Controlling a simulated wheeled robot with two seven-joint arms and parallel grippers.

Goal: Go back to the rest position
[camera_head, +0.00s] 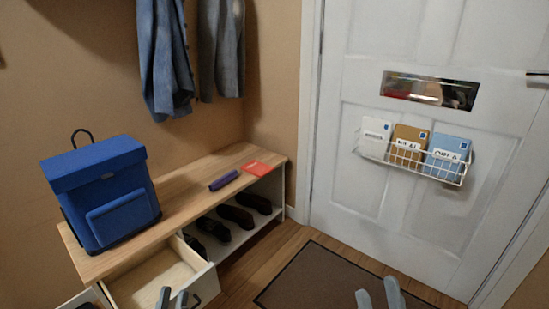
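My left gripper (174,292) shows at the bottom edge, in front of the open drawer (205,283) of the bench. Its two fingertips stand apart with nothing seen between them. My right gripper (377,288) shows at the bottom edge, over the dark doormat (318,277). Its fingers are spread wider and hold nothing that I can see. The rest of both grippers and both arms are out of view.
A blue backpack (105,185) stands on the wooden bench (178,197), with a purple item (224,181) and a red card (257,168). Dark shoes (236,216) sit below. A wire basket (437,173) holding mail hangs on the white door (385,215). Clothes (165,60) hang above.

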